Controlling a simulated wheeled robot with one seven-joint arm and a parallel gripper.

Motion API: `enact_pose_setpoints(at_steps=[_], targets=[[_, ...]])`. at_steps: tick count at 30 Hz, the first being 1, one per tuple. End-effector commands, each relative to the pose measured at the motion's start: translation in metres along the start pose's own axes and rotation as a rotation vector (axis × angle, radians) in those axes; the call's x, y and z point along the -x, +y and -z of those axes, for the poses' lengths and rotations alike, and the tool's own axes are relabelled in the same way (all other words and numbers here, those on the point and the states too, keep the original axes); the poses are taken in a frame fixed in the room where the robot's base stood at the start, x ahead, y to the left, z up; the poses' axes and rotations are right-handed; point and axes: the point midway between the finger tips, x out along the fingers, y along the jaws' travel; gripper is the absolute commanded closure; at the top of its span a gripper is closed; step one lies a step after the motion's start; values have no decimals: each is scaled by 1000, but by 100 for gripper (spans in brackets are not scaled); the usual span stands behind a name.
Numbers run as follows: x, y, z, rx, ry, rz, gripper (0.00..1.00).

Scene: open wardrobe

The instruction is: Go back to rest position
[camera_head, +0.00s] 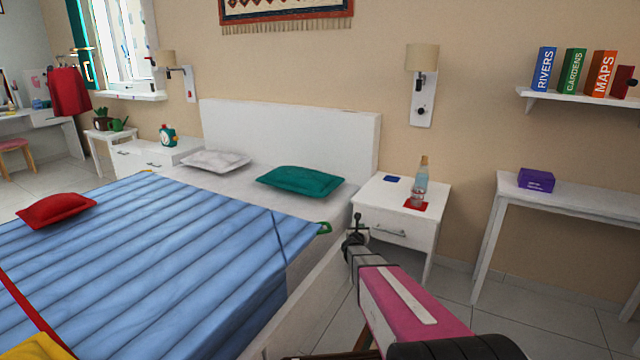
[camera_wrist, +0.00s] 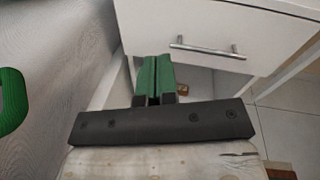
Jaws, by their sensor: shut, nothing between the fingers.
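My gripper (camera_wrist: 155,65) shows in the wrist view with its two green fingers together and nothing between them. It is in front of the white nightstand (camera_wrist: 215,30), below and left of the drawer's metal handle (camera_wrist: 205,48). In the head view my arm reaches in from the lower right, and its dark end is between the bed's side and the nightstand (camera_head: 385,215). The fingers cannot be made out there. The nightstand drawer looks shut.
The bed with its blue quilt (camera_head: 150,250) fills the left. A green loop (camera_head: 324,228) is at the quilt's corner. A bottle (camera_head: 420,185) stands on the nightstand, on a red mat. A white side table (camera_head: 590,200) holds a purple box (camera_head: 537,180). Floor between them is clear.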

Motion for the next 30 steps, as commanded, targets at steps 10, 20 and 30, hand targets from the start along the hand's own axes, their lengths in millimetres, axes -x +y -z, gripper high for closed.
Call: enact_pose_setpoints(at_steps=[10,20,30], targets=[[100,46,-11,915,16,-565,100],[231,35,12,1806,-202,-1202,100],[354,-34,27,2350,-616,-1908,100]])
